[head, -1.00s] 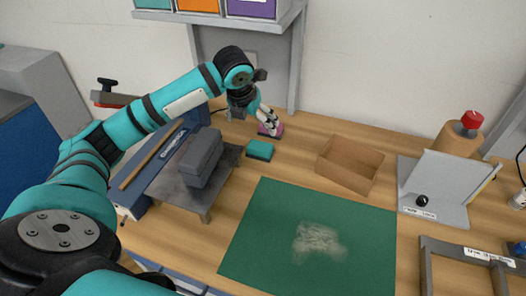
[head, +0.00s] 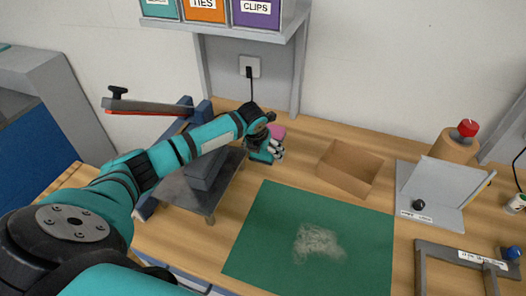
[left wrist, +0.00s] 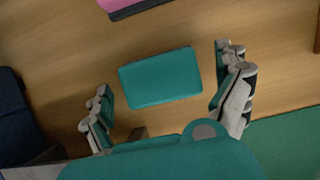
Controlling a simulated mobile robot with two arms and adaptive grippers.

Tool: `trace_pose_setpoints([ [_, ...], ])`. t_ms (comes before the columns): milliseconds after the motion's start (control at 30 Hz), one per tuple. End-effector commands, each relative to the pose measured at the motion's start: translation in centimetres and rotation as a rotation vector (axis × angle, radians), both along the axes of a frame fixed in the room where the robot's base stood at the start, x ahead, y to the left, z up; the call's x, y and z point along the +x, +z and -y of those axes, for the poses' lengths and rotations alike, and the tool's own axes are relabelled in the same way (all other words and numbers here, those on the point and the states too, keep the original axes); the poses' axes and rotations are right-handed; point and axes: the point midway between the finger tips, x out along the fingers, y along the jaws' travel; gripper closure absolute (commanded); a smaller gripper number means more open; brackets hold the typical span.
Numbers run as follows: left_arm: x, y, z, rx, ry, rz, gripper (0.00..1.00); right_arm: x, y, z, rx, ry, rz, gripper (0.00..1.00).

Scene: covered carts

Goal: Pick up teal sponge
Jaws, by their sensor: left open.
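The teal sponge (left wrist: 160,77) is a flat rectangular block with a dark edge, lying on the wooden table in the left wrist view. My left gripper (left wrist: 165,85) is open, with one finger on each side of the sponge and a gap on both sides. In the head view the left gripper (head: 272,155) is over the sponge, and only a bit of the teal sponge (head: 260,157) shows beside the fingers. My right gripper is not in view.
A pink block (head: 277,132) lies just behind the gripper. A dark metal stand (head: 205,200) is close on the left. An open cardboard box (head: 345,178) stands to the right. A green mat (head: 270,225) with a pale dusty patch lies in front.

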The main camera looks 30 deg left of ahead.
Motion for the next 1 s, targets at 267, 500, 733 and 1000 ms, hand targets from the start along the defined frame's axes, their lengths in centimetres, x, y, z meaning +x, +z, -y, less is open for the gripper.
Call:
trace_pose_setpoints([
  [267,0.30,-0.95,-0.09,0.001,-0.001,0.000,0.00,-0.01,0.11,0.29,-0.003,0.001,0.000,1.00],
  [500,0.30,-0.91,-0.10,0.001,-0.001,0.000,0.22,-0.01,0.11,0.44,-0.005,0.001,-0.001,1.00],
  [733,0.29,-0.90,-0.11,0.001,-0.001,0.000,0.52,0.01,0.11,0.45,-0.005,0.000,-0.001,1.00],
  [1000,0.32,-0.84,-0.12,0.002,-0.001,0.001,0.53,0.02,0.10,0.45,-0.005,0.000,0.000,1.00],
])
